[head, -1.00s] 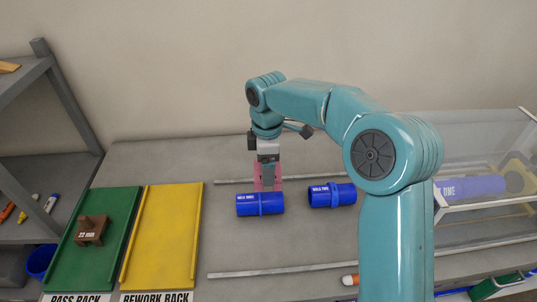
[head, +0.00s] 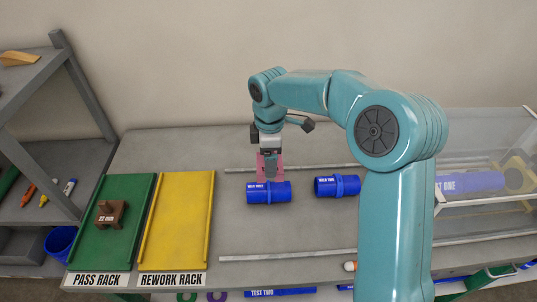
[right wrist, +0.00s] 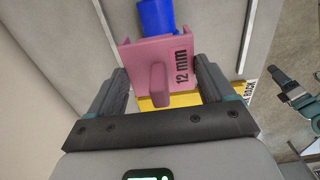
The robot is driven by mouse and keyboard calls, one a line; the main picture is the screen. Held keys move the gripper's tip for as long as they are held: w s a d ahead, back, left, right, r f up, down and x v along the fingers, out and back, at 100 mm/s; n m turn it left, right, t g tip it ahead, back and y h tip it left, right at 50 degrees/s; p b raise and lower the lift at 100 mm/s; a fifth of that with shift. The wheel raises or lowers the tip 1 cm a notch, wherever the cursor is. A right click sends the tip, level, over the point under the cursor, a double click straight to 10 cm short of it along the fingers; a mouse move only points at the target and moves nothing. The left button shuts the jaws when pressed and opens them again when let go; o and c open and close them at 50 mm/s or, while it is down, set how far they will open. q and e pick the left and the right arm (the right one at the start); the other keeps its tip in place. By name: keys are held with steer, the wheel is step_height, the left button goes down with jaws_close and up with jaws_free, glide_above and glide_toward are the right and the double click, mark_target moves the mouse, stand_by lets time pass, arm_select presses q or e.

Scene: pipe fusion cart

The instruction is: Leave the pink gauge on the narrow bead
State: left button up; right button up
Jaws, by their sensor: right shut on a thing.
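The pink gauge (head: 270,160), marked "12 mm", is held in my right gripper (right wrist: 158,88). In the right wrist view the gauge (right wrist: 143,54) sits between the fingers with its grip tab towards me. In the head view it is at the back side of the left blue pipe (head: 256,196), near its middle bead. Whether it touches the bead is unclear. That pipe's end shows beyond the gauge in the wrist view (right wrist: 157,17). A second blue pipe (head: 328,187), labelled "WELD TWO", lies to the right, also with a middle bead. I cannot tell which bead is narrower. My left gripper is out of view.
A brown gauge (head: 111,213) rests on the green pass rack (head: 134,200). The yellow rework rack (head: 180,215) is empty. Metal rails (head: 290,256) run before and behind the pipes. A clear-covered case (head: 490,150) with a blue pipe stands right. Bare bench lies in front of the pipes.

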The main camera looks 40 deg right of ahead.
mark_target(268, 184)
steer(key=shift+w+a+f+b, duration=0.1)
steer(key=shift+a+f+b, duration=0.05)
steer(key=shift+f+b, duration=0.65)
step_height(268, 184, down, 2)
steer(key=shift+f+b, duration=0.25)
steer(key=shift+b, duration=0.4)
steer(key=shift+f+b, duration=0.5)
steer(key=shift+f, duration=0.25)
steer(key=shift+f, duration=0.2)
steer(key=shift+f+b, duration=0.95)
steer(key=shift+f, duration=0.55)
steer(key=o, duration=0.9)
step_height(268, 184, up, 16)
steer(key=shift+r+p, duration=0.25)
steer(key=shift+p, duration=0.15)
